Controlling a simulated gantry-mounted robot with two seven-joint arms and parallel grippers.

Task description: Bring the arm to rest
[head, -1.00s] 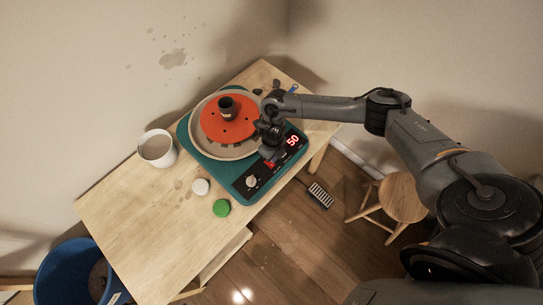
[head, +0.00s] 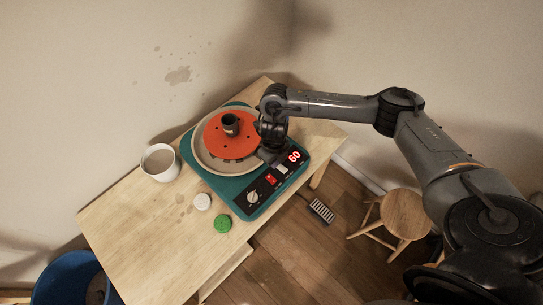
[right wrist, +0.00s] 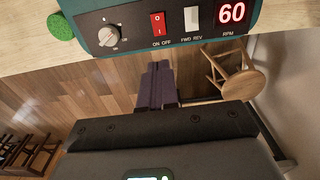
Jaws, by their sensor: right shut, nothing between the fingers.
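My right gripper (head: 268,155) is above the front edge of the pottery wheel (head: 236,191), close to its control panel. In the right wrist view its fingers (right wrist: 156,84) are together with nothing between them, just below the panel in the picture. The teal wheel carries a beige splash pan (head: 205,162), an orange disc (head: 217,147) and a small dark cylinder (head: 231,126) on top. The panel has a knob (right wrist: 109,36), a red on/off switch (right wrist: 158,27), a white FWD/REV switch (right wrist: 192,20) and a red display (right wrist: 232,13) reading 60. My left gripper is out of view.
A white bucket (head: 160,163), a white lid or disc (head: 203,201) and a green sponge-like disc (head: 222,223) are on the wooden table (head: 140,225). A stool (head: 402,214) and a pedal (head: 321,210) stand on the floor. A blue bin (head: 66,280) is at lower left.

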